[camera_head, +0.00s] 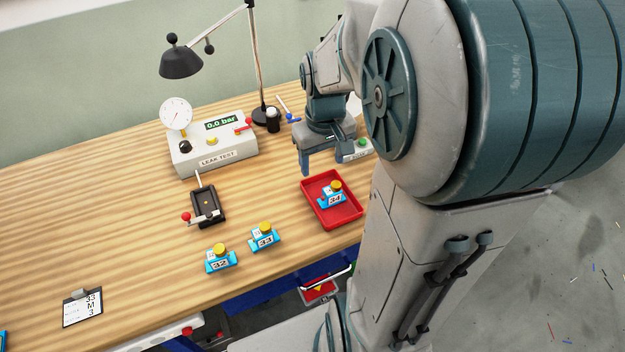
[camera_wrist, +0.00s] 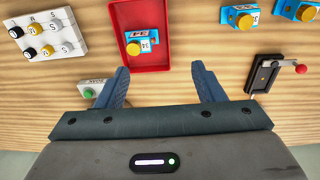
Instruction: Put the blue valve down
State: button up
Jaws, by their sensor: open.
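The blue valve marked 34 (camera_head: 333,194), with a yellow knob, sits in the red tray (camera_head: 353,222). It also shows in the wrist view (camera_wrist: 146,42), inside the red tray (camera_wrist: 136,68). Two more blue valves stand on the wooden table, one marked 32 (camera_head: 220,260) and one marked 33 (camera_head: 264,237). My gripper (camera_wrist: 165,82) is open and empty, its two fingers apart, with the tray and valve 34 beyond the fingertips. In the head view my gripper (camera_head: 320,168) is behind the tray, above the table.
A leak test box (camera_head: 213,146) reading 0.0 bar stands at the back. A black clamp fixture (camera_head: 207,207) with a red-knobbed lever is left of the tray. A lamp (camera_head: 181,62) stands behind. A green button box (camera_head: 358,150) is near my gripper. The table's left side is mostly clear.

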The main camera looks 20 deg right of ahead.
jog(key=s+a+r+t, duration=0.2)
jog(key=s+a+r, duration=0.3)
jog(key=s, duration=0.5)
jog(key=a, duration=0.2)
jog(key=shift+a, duration=0.35)
dwell(0.9)
